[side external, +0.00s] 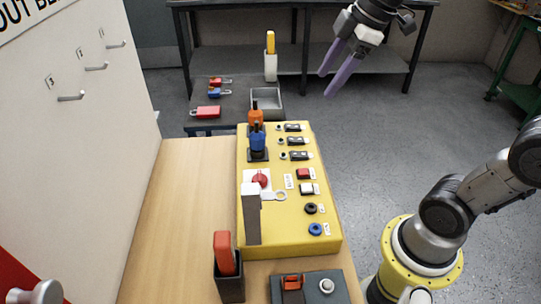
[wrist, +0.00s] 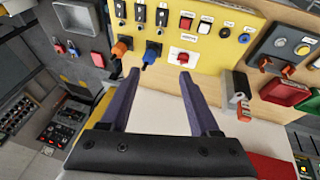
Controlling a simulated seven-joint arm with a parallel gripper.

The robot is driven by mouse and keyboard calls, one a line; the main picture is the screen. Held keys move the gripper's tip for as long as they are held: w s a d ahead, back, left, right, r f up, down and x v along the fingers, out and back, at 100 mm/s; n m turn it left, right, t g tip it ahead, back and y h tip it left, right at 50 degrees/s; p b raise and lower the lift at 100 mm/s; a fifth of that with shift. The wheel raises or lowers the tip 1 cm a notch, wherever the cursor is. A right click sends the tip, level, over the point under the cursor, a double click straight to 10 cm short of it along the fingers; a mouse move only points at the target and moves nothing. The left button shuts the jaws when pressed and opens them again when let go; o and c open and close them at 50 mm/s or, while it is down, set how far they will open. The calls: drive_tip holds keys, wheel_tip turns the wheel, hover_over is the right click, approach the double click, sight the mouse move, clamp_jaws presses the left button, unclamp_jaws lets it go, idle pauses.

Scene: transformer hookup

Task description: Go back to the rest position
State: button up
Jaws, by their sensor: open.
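My gripper (side external: 337,73) is open and empty, raised in the air at the upper right of the side view, apart from everything. In the wrist view its two purple fingers (wrist: 160,98) are spread with nothing between them. The yellow panel (side external: 318,228) lies on the wooden bench, with a blue plug (side external: 258,138) and an orange plug (side external: 255,116) standing upright at its left side. Both plugs also show in the wrist view, blue (wrist: 150,53) and orange (wrist: 121,47). A red rotary switch (side external: 260,181) sits on the panel.
A grey upright block (side external: 252,215) stands at the panel's near left. A red-handled item in a dark holder (side external: 228,262) and a grey box (side external: 325,288) are near the front. Padlocks (side external: 207,112) and a grey tray (side external: 267,104) are behind. The bench's left part (side external: 185,210) is clear.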

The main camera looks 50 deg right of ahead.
drive_tip(key=s+a+f+m+t+h, duration=0.1)
drive_tip(key=s+f+m, duration=0.7)
drive_tip(key=s, duration=0.4)
drive_tip(key=shift+s+m, duration=0.15)
drive_tip(key=shift+m, duration=0.65)
drive_tip(key=shift+a+r, duration=0.1)
